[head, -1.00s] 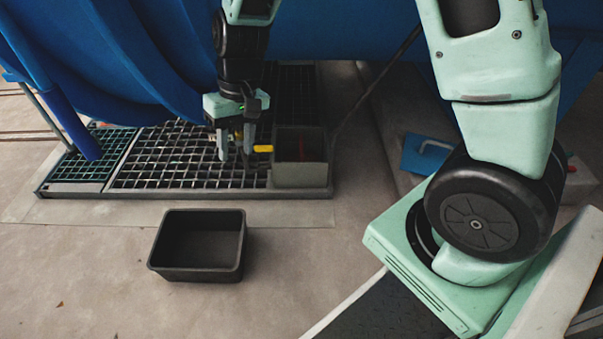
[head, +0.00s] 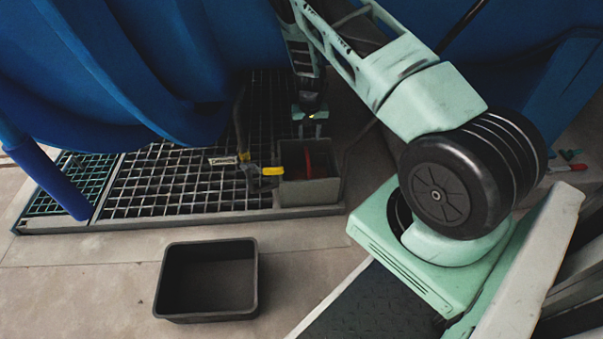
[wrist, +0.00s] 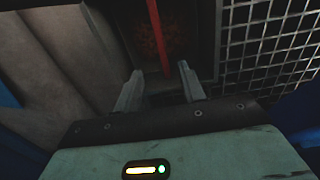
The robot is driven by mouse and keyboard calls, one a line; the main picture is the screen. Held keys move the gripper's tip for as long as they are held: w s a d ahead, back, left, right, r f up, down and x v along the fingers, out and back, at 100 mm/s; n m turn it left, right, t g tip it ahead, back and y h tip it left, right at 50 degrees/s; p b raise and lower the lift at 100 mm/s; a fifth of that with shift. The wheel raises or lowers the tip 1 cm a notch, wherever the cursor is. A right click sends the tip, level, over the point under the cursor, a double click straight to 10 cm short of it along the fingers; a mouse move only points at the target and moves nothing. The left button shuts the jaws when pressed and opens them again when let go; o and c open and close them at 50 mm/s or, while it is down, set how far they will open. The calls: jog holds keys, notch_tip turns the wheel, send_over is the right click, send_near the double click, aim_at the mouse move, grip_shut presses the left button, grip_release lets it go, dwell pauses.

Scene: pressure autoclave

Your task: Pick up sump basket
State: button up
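The sump basket appears to sit inside the grey sump box (head: 308,188) at the right front corner of the floor grating. Its red handle (head: 309,158) shows inside the box in the head view. In the wrist view the red handle (wrist: 157,38) runs down toward the gap between my fingers, over a dark, rusty-brown interior. My gripper (wrist: 160,78) is open, with its two fingers apart and nothing clearly between them. In the head view my wrist is above and behind the box, and the fingertips are hard to make out.
A yellow-handled valve (head: 262,171) on a pipe stands just left of the box. A black open tub (head: 207,282) sits empty on the floor in front of the grating (head: 165,185). The large blue vessel (head: 130,60) overhangs the grating from behind.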

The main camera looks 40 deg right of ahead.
aim_at(308, 162)
notch_tip(308, 162, down, 12)
jog(key=b, duration=0.5)
jog(key=shift+a+r+b, duration=0.1)
jog(key=shift+r+b, duration=0.15)
jog(key=shift+b, duration=0.15)
notch_tip(308, 162, down, 5)
jog(key=b, duration=0.4)
jog(key=shift+s+f, duration=0.1)
jog(key=shift+f, duration=0.05)
grip_shut()
dwell(0.5)
